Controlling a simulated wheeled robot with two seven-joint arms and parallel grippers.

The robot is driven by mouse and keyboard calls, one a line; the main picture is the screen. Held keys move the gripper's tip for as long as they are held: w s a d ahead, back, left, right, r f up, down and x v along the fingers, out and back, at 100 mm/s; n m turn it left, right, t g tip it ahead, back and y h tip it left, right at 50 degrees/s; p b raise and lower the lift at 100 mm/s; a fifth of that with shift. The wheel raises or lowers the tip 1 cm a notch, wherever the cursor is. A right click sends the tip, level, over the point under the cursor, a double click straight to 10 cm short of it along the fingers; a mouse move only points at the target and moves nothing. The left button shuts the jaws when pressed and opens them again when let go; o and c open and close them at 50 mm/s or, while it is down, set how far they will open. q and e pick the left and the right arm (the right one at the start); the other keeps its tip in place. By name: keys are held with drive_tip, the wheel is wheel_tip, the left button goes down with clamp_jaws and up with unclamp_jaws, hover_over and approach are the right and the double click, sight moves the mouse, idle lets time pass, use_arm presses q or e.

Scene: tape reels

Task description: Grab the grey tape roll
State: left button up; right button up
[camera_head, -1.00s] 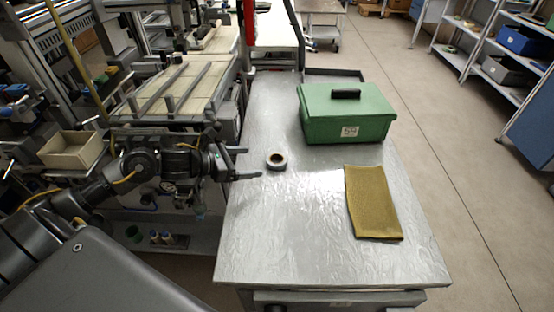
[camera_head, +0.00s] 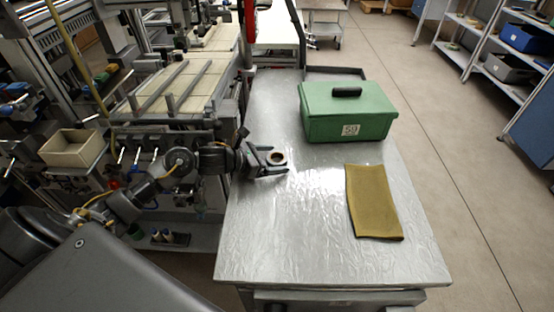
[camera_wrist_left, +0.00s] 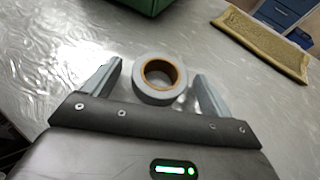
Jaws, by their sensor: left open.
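The grey tape roll (camera_head: 277,158) lies flat on the metal table, with a brown core ring. It also shows in the left wrist view (camera_wrist_left: 159,78), between the fingertips. My left gripper (camera_head: 277,161) is open, its fingers reaching over the table from the left on either side of the roll. My right gripper is not in view.
A green lidded box (camera_head: 345,112) labelled 59 stands behind and to the right of the roll. An olive-brown cloth or mat (camera_head: 372,202) lies on the right of the metal table (camera_head: 290,240). The table's front left is clear. A machine stands on the left.

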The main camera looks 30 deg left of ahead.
use_arm(q)
drive_tip(key=c, duration=1.1)
